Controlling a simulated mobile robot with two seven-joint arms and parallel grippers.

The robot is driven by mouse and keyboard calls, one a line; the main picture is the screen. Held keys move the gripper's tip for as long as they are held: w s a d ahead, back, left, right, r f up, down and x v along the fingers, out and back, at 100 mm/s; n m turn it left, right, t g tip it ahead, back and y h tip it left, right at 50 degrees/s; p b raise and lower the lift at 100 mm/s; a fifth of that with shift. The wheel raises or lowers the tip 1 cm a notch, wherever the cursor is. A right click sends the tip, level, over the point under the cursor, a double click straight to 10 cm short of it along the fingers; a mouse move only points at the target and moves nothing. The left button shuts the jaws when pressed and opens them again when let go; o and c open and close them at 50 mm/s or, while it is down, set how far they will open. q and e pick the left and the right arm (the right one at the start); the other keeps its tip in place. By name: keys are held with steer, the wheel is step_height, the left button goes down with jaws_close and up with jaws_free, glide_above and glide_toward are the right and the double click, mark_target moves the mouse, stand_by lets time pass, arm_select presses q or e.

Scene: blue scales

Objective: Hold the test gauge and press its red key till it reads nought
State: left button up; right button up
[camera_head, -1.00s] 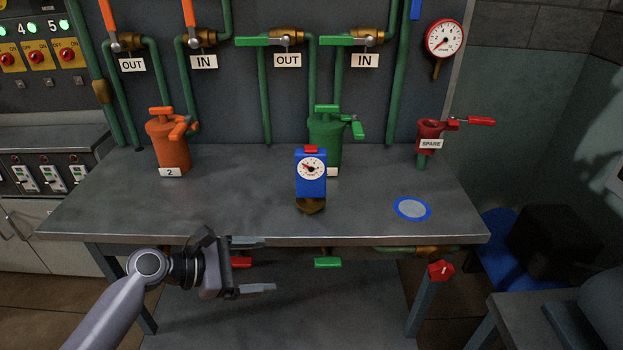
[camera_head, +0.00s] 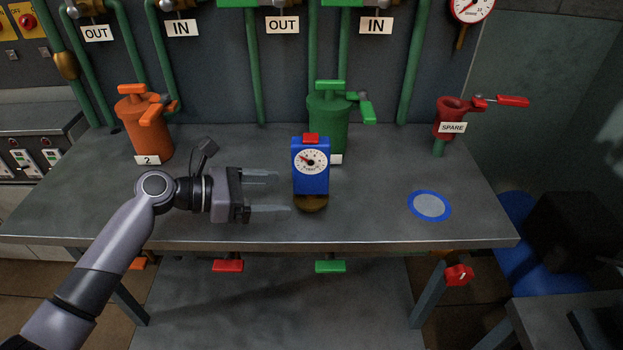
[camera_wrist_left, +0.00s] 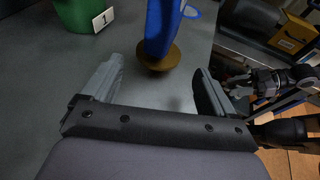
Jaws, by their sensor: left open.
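The test gauge (camera_head: 310,181) is a blue block with a white dial, a red key (camera_head: 311,138) on top and a round brass foot. It stands upright on the bench in front of the green valve. Its needle points to the upper left; the numbers are too small to read. My left gripper (camera_head: 281,192) is open and empty, just left of the gauge, its fingers pointing at it. In the left wrist view the gauge's lower body (camera_wrist_left: 160,28) and foot appear ahead of the spread fingers (camera_wrist_left: 160,68), top hidden. My right gripper (camera_wrist_left: 262,84) appears small there, fingers unclear.
The metal bench (camera_head: 100,215) has an orange valve (camera_head: 144,135) at left, a green valve (camera_head: 328,118) behind the gauge and a red spare valve (camera_head: 452,120) at right. A blue-rimmed disc (camera_head: 430,206) lies on clear bench right of the gauge.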

mark_target(305, 195)
arm_select(q)
steer(key=b+x, duration=0.1)
steer(key=x, duration=0.2)
steer(key=shift+f+b, duration=0.25)
steer(key=shift+b, duration=0.15)
steer(key=x, duration=0.2)
steer(key=shift+w+d+r+p, duration=0.15)
steer(key=shift+d+p, duration=0.25)
steer(key=shift+w+d, duration=0.15)
steer(key=shift+d, duration=0.3)
steer(key=shift+d+f, duration=0.15)
steer(key=shift+f, duration=0.05)
